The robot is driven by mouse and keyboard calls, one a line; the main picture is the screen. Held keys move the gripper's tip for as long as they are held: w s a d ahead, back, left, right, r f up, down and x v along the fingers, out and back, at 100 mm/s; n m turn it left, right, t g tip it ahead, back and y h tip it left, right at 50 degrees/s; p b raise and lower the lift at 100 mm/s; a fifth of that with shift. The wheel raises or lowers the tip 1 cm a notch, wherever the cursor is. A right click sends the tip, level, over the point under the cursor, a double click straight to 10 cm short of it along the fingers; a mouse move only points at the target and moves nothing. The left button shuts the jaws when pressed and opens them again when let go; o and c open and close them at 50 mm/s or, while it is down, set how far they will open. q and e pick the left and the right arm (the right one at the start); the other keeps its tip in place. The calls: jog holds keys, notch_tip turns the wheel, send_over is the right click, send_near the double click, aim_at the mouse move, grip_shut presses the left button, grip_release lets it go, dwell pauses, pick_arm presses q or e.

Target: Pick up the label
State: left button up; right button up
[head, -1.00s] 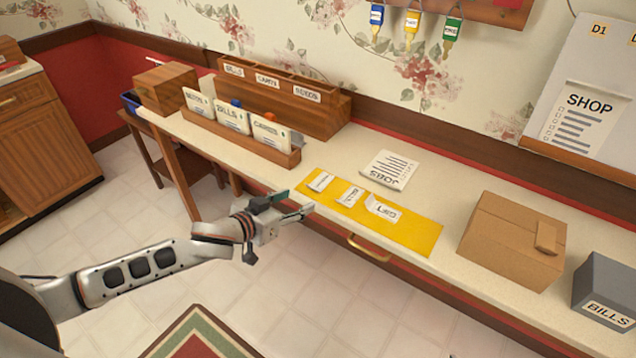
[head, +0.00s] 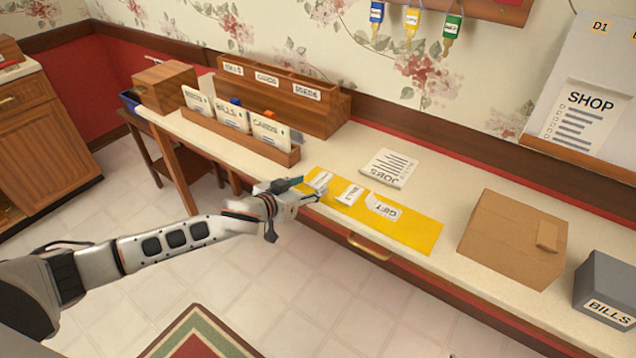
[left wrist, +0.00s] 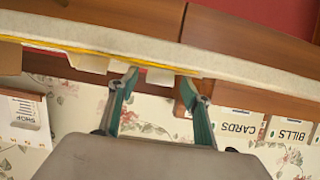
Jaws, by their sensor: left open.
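Three white paper labels lie in a row on a yellow mat (head: 415,232) at the table's front edge: a left label (head: 320,180), a middle label (head: 349,194) and a larger right label (head: 383,207) that seems to read GIFT. My left gripper (head: 308,188) is open at the mat's left end, close to the left label and partly covering that area. In the left wrist view, the scene is upside down; a pale label (left wrist: 160,78) shows between the open fingers (left wrist: 158,84). Contact cannot be told. My right gripper is not in view.
A JOBS sheet (head: 389,168) lies behind the mat. A wooden rack (head: 240,136) with cards stands at the left, before a wooden sorter (head: 330,118). A cardboard box (head: 512,238) and a grey BILLS box (head: 608,285) stand at the right. A drawer handle (head: 369,248) juts out below the mat.

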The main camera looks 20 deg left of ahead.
pick_arm(q)
jog(key=c, duration=0.9)
jog(key=shift+r, duration=0.2)
